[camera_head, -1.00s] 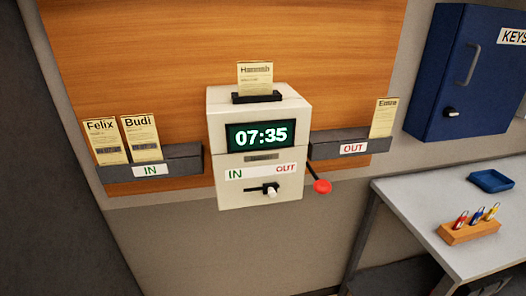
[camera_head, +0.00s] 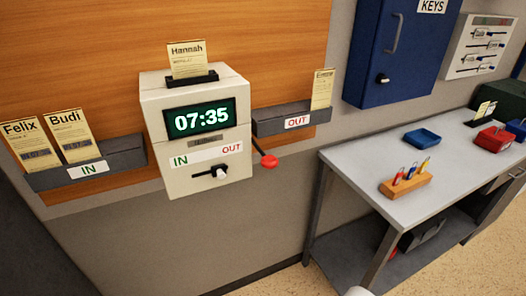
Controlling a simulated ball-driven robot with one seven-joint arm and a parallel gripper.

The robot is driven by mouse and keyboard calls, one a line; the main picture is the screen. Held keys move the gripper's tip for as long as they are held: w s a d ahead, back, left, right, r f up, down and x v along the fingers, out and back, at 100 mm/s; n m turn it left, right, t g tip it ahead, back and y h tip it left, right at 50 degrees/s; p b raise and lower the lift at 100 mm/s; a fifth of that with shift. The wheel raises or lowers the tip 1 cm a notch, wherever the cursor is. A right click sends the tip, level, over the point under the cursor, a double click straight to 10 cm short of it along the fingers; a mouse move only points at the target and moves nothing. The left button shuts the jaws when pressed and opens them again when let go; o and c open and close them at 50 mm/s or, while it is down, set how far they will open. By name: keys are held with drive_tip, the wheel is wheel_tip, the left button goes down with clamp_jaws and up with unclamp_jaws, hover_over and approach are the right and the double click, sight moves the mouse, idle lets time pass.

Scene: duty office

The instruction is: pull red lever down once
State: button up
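The red lever (camera_head: 268,161) is a red ball on a short dark rod at the right side of the white time clock (camera_head: 196,130). The ball sits low, beside the lower right part of the clock. The clock display reads 07:35. A card marked Hannah (camera_head: 187,60) stands in the slot on top. A small white-knobbed switch (camera_head: 219,172) is on the front under the IN and OUT labels, with its knob toward the OUT side. My gripper is not in view.
An IN rack (camera_head: 120,158) with Felix and Budi cards is left of the clock. An OUT rack (camera_head: 268,127) with one card is right. A blue key cabinet (camera_head: 420,60) hangs above a grey table (camera_head: 352,160) holding trays and a wooden key block (camera_head: 407,187).

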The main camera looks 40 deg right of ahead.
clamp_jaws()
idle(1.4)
